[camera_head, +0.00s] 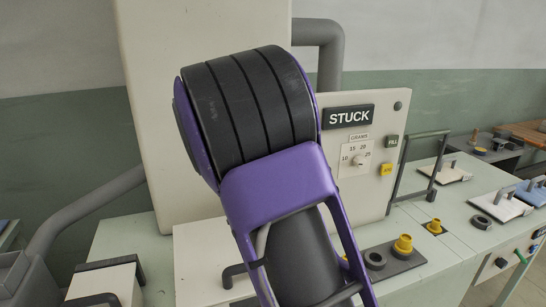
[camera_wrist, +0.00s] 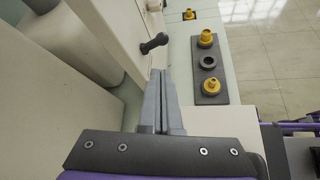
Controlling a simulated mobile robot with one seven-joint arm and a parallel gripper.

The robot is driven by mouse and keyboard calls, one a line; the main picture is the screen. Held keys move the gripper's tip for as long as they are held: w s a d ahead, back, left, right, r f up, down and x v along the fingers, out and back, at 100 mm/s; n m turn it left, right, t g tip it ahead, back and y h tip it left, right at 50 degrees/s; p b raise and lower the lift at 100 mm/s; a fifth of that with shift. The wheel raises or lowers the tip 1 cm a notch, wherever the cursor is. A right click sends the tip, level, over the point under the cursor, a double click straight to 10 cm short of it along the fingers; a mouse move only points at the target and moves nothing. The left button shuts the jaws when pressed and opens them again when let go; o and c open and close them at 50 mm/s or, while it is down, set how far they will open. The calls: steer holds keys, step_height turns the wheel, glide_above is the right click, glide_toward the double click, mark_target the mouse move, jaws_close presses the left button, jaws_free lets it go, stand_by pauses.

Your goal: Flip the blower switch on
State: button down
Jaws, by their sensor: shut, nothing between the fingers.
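A dark lever with a rounded end (camera_wrist: 154,43) sticks out from the cream machine face (camera_wrist: 105,22) in the wrist view. No label shows on it, so I cannot tell for sure that it is the blower switch. My gripper (camera_wrist: 159,74) has its two grey fingers together with nothing between them. Its tips appear just below the lever in the picture, with a small gap. In the head view my own purple and black arm covers the middle of the machine, and my gripper and the lever are hidden behind it.
Yellow nozzles (camera_head: 403,244) and a dark ring (camera_head: 375,259) stand on a dark plate on the bench right of my arm.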

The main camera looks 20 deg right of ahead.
steer(key=v, duration=0.6)
steer(key=shift+a, duration=0.25)
steer(key=shift+s, duration=0.1)
